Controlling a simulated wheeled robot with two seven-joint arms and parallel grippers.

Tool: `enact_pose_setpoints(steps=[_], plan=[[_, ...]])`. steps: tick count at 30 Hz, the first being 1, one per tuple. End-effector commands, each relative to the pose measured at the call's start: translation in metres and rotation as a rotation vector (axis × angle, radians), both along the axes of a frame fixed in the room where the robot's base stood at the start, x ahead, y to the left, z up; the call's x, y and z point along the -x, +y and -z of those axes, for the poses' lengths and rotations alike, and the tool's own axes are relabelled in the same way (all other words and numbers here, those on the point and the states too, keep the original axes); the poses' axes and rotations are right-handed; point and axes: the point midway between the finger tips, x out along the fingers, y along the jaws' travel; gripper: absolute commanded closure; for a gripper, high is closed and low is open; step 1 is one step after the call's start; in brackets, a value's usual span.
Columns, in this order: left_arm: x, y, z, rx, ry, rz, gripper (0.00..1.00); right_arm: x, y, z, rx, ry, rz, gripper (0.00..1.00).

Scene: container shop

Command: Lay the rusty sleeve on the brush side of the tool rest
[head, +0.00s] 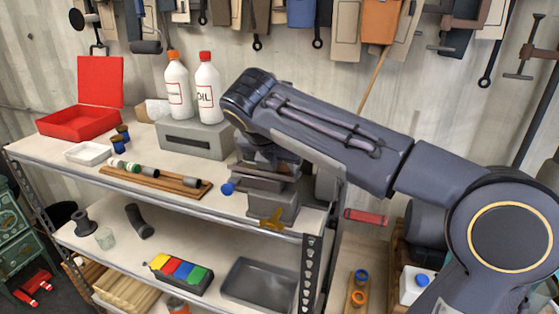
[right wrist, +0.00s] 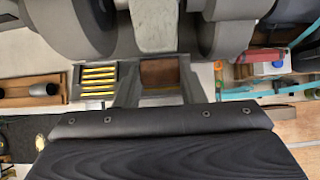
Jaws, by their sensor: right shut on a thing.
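My right gripper (head: 268,178) points down over the right end of the upper shelf in the head view. In the right wrist view, it (right wrist: 158,82) is shut on a short brown piece, which looks like the rusty sleeve (right wrist: 160,72). A grey machine base (head: 274,207) stands directly below the gripper. In the right wrist view, rounded grey bodies (right wrist: 222,28) lie above the sleeve, and a dark plate with yellow stripes (right wrist: 98,80) lies left of it. I cannot tell which part is the tool rest or its brush side. My left gripper is out of view.
Left of the gripper on the shelf (head: 225,205) lies a wooden board (head: 150,184) with several small cylinders. A grey box (head: 192,139) with two white bottles stands behind. A yellow piece (head: 266,221) shows at the shelf's front edge. A red cylinder (head: 366,217) lies to the right.

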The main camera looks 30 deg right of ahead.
Motion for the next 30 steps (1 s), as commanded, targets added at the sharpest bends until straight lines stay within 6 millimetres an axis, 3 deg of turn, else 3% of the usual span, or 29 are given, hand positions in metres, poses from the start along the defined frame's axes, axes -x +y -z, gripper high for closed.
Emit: enact_pose_setpoints(steps=[3, 4, 9, 24, 30], plan=[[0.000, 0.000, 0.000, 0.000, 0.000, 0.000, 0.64, 0.001, 0.000, 0.003, 0.001, 0.008, 0.001, 0.89], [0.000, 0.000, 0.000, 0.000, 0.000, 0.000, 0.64, 0.001, 0.000, 0.003, 0.001, 0.008, 0.001, 0.62], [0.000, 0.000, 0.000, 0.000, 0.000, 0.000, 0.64, 0.001, 0.000, 0.004, 0.001, 0.012, 0.002, 0.39], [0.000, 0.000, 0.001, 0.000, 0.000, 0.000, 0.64, 0.003, -0.002, 0.005, 0.001, 0.018, 0.010, 0.39], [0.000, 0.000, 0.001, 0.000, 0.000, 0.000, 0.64, 0.008, 0.009, -0.013, 0.001, 0.010, 0.004, 0.39]])
